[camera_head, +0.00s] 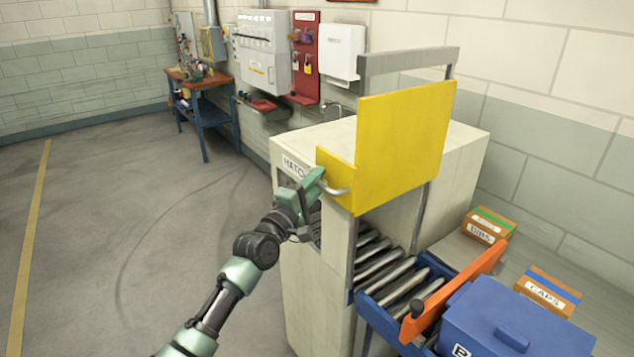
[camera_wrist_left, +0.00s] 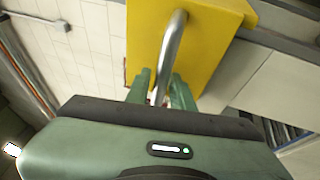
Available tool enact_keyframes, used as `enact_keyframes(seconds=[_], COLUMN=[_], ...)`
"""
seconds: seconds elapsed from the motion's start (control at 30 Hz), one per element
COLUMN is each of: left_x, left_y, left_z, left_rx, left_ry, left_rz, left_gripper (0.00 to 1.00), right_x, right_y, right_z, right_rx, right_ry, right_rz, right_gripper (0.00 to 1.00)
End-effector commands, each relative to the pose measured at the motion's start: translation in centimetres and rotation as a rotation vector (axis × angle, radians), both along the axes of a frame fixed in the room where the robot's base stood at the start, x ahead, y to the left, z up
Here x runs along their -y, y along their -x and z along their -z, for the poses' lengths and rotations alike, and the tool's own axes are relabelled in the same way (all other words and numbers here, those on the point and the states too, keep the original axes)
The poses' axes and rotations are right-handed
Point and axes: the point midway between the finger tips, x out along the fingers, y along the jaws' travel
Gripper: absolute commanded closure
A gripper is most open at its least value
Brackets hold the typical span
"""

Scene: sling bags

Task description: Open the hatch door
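The yellow hatch door (camera_head: 402,140) is raised in its grey frame (camera_head: 408,60) on the pale hatch cabinet (camera_head: 312,290). Below it, the opening shows metal rollers (camera_head: 380,262). A curved silver handle (camera_head: 337,190) sticks out at the door's lower left. My left gripper (camera_head: 318,187) is at this handle. In the left wrist view, its two green fingers (camera_wrist_left: 161,92) stand close on both sides of the handle (camera_wrist_left: 172,42) and look shut on it. The yellow door (camera_wrist_left: 205,45) fills the upper middle there. My right gripper is not in view.
An orange bar (camera_head: 455,292) crosses the blue-sided conveyor's outer end. A blue bin (camera_head: 490,325) and boxes marked CAPS (camera_head: 548,290) and CLIPS (camera_head: 488,226) are at the right. A workbench (camera_head: 203,100) stands at the back wall. The floor at left is clear.

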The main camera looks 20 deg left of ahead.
Motion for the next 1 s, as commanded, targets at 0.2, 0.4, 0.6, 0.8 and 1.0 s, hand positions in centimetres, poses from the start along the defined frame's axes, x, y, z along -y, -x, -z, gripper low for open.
enact_keyframes(seconds=[0.2,0.4,0.6,0.8,1.0], left_x=[0.0,-0.5,-1.5,-1.9,-2.0], left_y=[0.1,2.2,5.5,7.3,7.5], left_z=[0.1,0.8,1.3,1.4,1.3], left_rx=[-0.001,-0.001,-0.001,0.0,0.0], left_ry=[0.0,0.002,-0.001,0.0,0.0], left_rz=[0.0,0.0,0.0,0.0,0.0], left_gripper=[0.77,0.77,0.77,0.77,0.77], right_x=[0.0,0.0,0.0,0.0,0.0], right_y=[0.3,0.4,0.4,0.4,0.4], right_z=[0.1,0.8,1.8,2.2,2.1], right_rx=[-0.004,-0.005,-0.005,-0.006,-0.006], right_ry=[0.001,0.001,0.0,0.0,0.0], right_rz=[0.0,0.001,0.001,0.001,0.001], right_gripper=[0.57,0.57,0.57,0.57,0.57])
